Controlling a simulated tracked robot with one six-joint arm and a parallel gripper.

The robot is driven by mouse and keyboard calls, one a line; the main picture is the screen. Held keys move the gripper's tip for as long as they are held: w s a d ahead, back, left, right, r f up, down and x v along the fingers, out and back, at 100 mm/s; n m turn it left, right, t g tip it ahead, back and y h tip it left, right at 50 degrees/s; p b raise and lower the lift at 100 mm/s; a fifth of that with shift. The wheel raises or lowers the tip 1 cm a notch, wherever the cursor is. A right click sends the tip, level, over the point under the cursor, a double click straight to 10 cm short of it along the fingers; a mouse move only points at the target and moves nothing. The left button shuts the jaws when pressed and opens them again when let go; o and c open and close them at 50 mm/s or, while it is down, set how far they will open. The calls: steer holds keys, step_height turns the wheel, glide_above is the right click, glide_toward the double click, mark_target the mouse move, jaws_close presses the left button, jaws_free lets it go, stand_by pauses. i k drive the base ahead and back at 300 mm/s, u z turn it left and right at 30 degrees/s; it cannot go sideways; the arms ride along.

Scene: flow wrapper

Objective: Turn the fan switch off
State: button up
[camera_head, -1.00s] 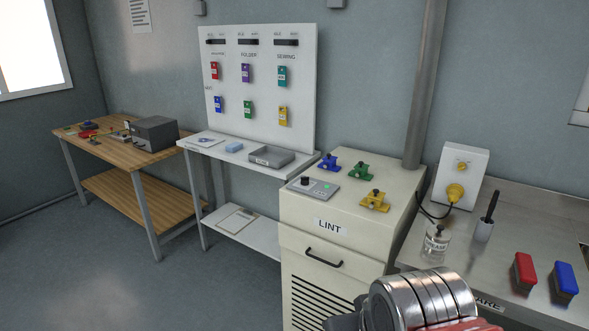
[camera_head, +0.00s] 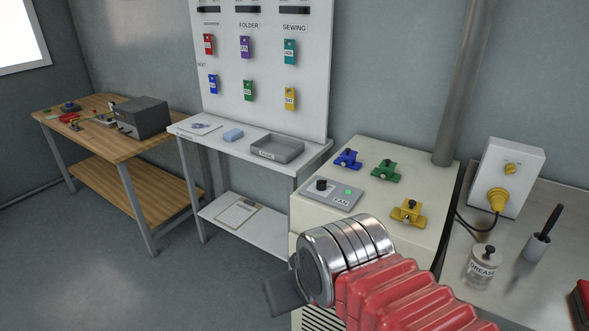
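The fan switch is a grey plate marked FAN (camera_head: 340,198) on top of the cream cabinet, toward its left front edge. It carries a black knob (camera_head: 321,184) on its left and a lit green lamp (camera_head: 348,191) to the right of the knob. My gripper (camera_head: 278,297) is in the lower middle, in front of the cabinet and below the switch, apart from it. Only a dark part of the gripper shows beyond my silver wrist, so its fingers cannot be made out.
Blue (camera_head: 348,159), green (camera_head: 385,171) and yellow (camera_head: 409,213) clamp-like parts stand on the cabinet (camera_head: 430,180) behind and right of the switch. A grey tray (camera_head: 277,149) lies on the white table to the left. A grease jar (camera_head: 482,267) stands on the right counter.

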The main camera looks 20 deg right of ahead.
mark_target(321, 184)
steer(key=u, duration=0.2)
steer(key=i, duration=1.05)
steer(key=u, duration=0.15)
